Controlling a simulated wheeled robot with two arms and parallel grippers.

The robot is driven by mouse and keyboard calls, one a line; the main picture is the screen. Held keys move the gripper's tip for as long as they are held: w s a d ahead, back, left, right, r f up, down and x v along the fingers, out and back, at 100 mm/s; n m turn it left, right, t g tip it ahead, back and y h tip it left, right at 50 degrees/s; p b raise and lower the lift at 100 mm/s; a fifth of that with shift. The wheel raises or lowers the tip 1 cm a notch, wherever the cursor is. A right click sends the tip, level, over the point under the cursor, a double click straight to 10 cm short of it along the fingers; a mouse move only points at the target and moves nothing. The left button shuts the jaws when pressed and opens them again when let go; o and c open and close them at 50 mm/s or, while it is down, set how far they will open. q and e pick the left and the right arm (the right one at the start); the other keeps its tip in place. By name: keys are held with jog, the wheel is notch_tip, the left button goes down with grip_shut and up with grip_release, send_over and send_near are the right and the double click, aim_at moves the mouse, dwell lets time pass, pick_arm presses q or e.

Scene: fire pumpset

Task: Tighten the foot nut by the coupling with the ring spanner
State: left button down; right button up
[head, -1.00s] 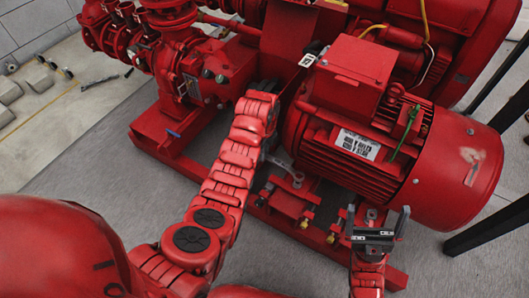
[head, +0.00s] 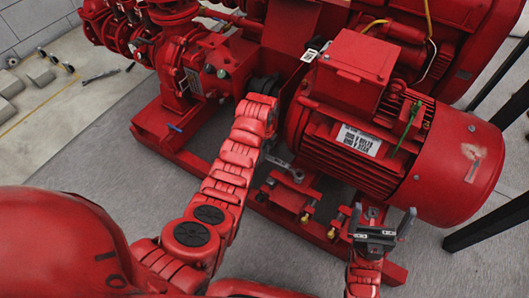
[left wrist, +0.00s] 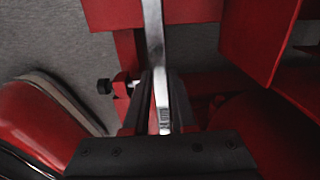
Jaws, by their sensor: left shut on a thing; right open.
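My left gripper (head: 268,148) is low beside the motor's coupling end, mostly hidden behind my own arm. It is shut on the ring spanner (head: 284,165), a grey metal bar reaching right toward the motor foot. In the left wrist view the spanner (left wrist: 154,50) runs up from between the fingers (left wrist: 160,105). The spanner's far end lies at the motor foot by the coupling, where the foot nut is. The nut is too small and covered to tell how the ring sits on it. My right gripper (head: 383,226) is open and empty, in front of the motor.
The pump (head: 190,75) is at the left. Grey floor lies in front.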

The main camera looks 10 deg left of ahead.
pick_arm(q)
jog(key=shift+f+b, duration=0.6)
jog(key=shift+f, duration=0.7)
dwell(0.5)
jog(key=shift+s+r, duration=0.1)
jog(key=shift+s+p, duration=0.2)
jog(key=shift+p, duration=0.45)
jog(key=shift+a+n, duration=0.1)
jog(key=shift+n, duration=0.2)
jog(key=shift+r+p, duration=1.8)
jog(key=shift+r, duration=0.65)
jog(key=shift+s, duration=0.1)
